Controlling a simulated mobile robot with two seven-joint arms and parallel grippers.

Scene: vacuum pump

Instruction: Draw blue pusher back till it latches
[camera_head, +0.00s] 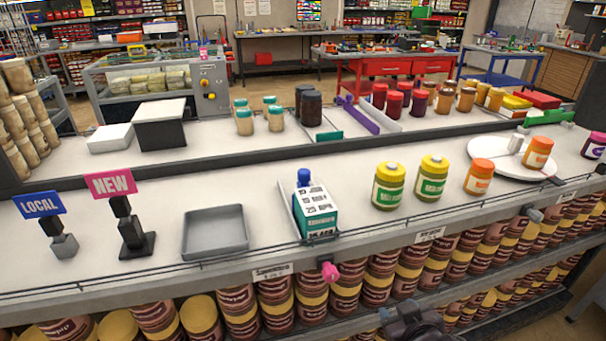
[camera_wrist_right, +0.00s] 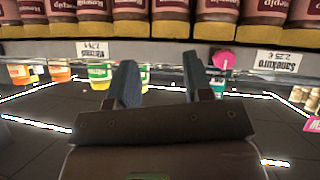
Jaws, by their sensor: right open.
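The blue pusher (camera_head: 304,177) stands upright on the counter behind a teal-and-white box (camera_head: 316,212) in the head view. A thin light rail runs along the box's left side. The box's front end is at the counter's front edge, above a pink knob (camera_head: 329,272). The pink knob also shows in the right wrist view (camera_wrist_right: 222,60), where the blue pusher cannot be made out. My right gripper (camera_wrist_right: 161,80) is open with nothing between its fingers. In the head view it is at the bottom edge, low in front of the shelf and apart from the pusher. My left gripper is out of view.
A grey tray (camera_head: 215,233) and a pink NEW sign (camera_head: 112,185) stand left of the box. Yellow-green jars (camera_head: 388,187) and an orange jar (camera_head: 479,178) stand to its right. A dark raised ledge (camera_head: 260,146) runs behind.

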